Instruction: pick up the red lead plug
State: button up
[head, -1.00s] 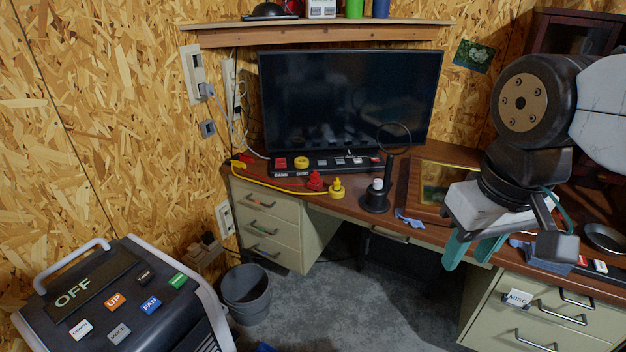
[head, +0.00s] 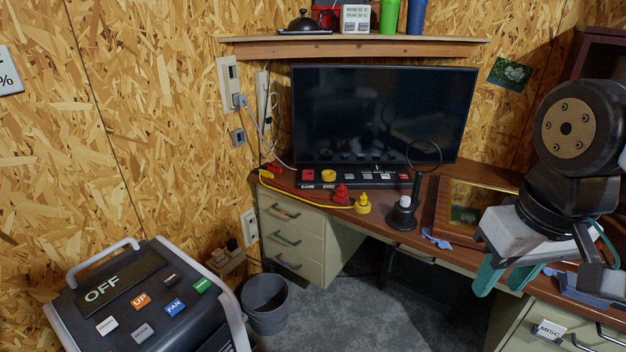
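The red lead plug (head: 342,195) stands on the left part of the brown desk (head: 460,248), near its front edge. A red lead runs left from it along the desk. A yellow plug (head: 362,203) with a yellow lead stands just right of it. My gripper (head: 504,279) hangs at the right, in front of the desk edge, well right of both plugs. Its teal fingers are apart, and no object shows between them. Part of the gripper is hidden by its own linkage.
A black ring stand (head: 402,214) stands right of the plugs. A black button strip (head: 366,177) lies behind them, below the monitor (head: 384,113). A framed panel (head: 458,213) lies farther right. A grey bin (head: 266,305) and a control box (head: 150,310) stand at lower left.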

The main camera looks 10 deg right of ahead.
aim_at(342, 193)
jog(key=k, duration=1.25)
jog(key=z, duration=0.75)
jog(key=i, duration=1.2)
jog(key=u, duration=0.4)
jog(key=i, duration=0.9)
jog(key=u, duration=0.8)
